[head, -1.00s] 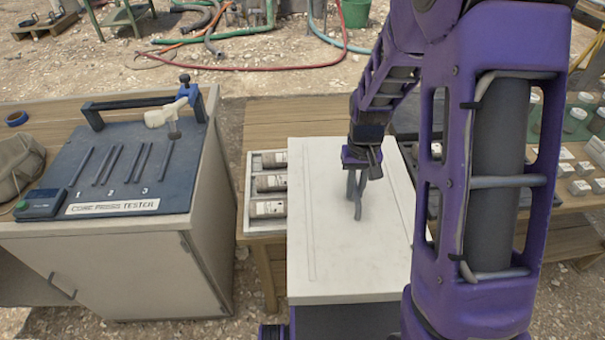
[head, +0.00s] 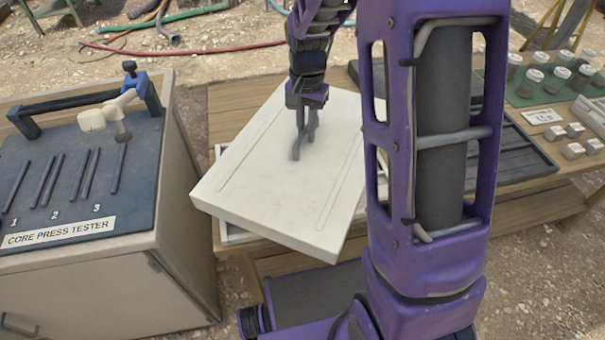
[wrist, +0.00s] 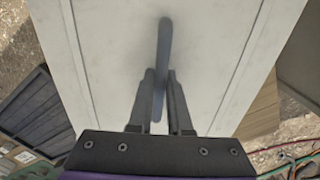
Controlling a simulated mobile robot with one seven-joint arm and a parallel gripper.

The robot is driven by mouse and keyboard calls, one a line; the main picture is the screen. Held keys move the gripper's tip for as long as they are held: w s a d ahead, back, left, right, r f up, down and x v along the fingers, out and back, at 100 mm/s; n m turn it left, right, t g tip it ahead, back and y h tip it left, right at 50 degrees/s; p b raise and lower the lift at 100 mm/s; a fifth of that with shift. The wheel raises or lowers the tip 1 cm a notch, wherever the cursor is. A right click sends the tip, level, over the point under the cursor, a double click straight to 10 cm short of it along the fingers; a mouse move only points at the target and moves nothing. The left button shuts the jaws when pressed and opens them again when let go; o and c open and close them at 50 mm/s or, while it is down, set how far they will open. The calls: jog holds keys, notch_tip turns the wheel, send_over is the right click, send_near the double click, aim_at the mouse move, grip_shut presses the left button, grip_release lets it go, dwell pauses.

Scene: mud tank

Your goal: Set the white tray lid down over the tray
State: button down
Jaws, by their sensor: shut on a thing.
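The white tray lid (head: 255,175) is a broad pale slab with a dark grey handle on top. My gripper (head: 304,140) is shut on this handle and holds the lid. In the wrist view my gripper's fingers (wrist: 161,100) stand on either side of the handle, and the lid (wrist: 110,50) fills the middle. The lid is turned askew above the white tray (head: 236,236). The gap between lid and tray cannot be judged exactly.
The core press tester (head: 75,170) stands on a cabinet close at the left. A dark slotted tray (head: 510,150) lies right of the lid, partly behind my arm. Several capped jars (head: 535,78) and small blocks (head: 575,130) sit farther right on the wooden table (head: 490,208).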

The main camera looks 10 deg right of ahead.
aim_at(303, 147)
jog(key=m, duration=0.2)
jog(key=w+m, duration=0.1)
jog(key=w+m+b, duration=0.1)
jog(key=m, duration=0.1)
jog(key=shift+r+m, duration=0.3)
jog(key=m, duration=0.3)
jog(key=w+m+b, duration=0.1)
jog(key=shift+r+m, duration=0.3)
jog(key=shift+r, duration=0.05)
jog(key=shift+f, duration=0.15)
notch_tip(303, 147, down, 10)
jog(key=shift+r+b, duration=0.2)
jog(key=shift+b, duration=0.7)
jog(key=shift+f, duration=0.45)
jog(key=c, duration=0.8)
grip_release()
jog(key=shift+c, duration=0.2)
